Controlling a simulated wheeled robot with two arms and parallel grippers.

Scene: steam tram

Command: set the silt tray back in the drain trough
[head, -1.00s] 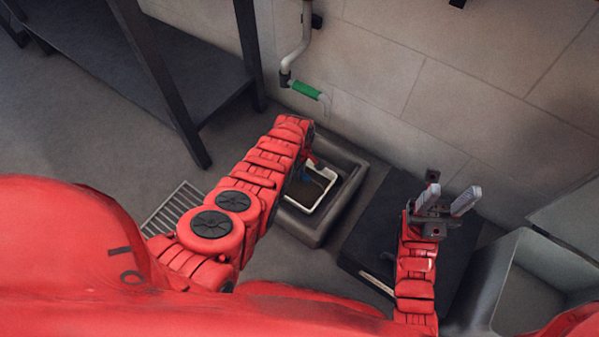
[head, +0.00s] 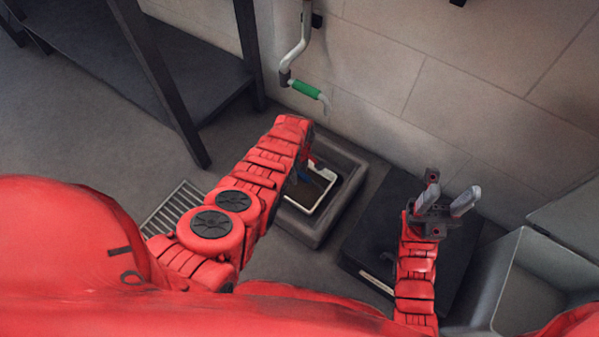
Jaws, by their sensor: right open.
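The silt tray (head: 323,207), dark inside with a white rim, lies within the grey drain trough (head: 349,198) on the floor by the wall. Its left part is hidden behind my left arm, so I cannot tell whether it is fully seated. My left gripper is at the tray's left side, mostly hidden under its own wrist; its fingers cannot be made out. A small blue part shows beside the wrist, over the tray. My right gripper (head: 450,199) is open and empty, to the right of the trough above a dark slab.
The dark slab (head: 385,215) lies right of the trough, and an open grey bin (head: 505,268) stands further right. A pipe with a green sleeve (head: 307,89) hangs above the trough. A floor grate (head: 172,208) and a dark rack (head: 165,85) are at left.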

